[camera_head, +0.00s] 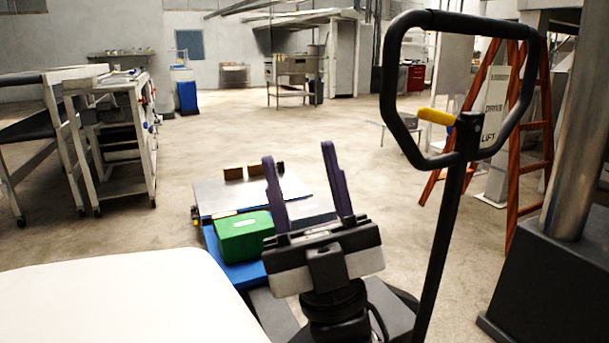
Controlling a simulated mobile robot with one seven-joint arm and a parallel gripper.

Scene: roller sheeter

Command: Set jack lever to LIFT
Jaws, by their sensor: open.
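The yellow jack lever (437,117) sticks out to the left from the top of the black handle post, inside the black looped handle (388,85). A pale plate (495,112) to its right carries partly readable lettering, including "LIFT". I cannot tell clearly which marking the lever is set to. My gripper (298,156) is at lower centre with its two purple fingers pointing up, spread apart and empty. In the picture it is left of and below the lever, not touching it.
A green box (243,237) rests on a blue surface (226,267) behind my gripper. A white surface (120,300) fills the lower left. An orange ladder (531,150) and a metal column (575,130) stand at right. Open floor (330,130) lies beyond.

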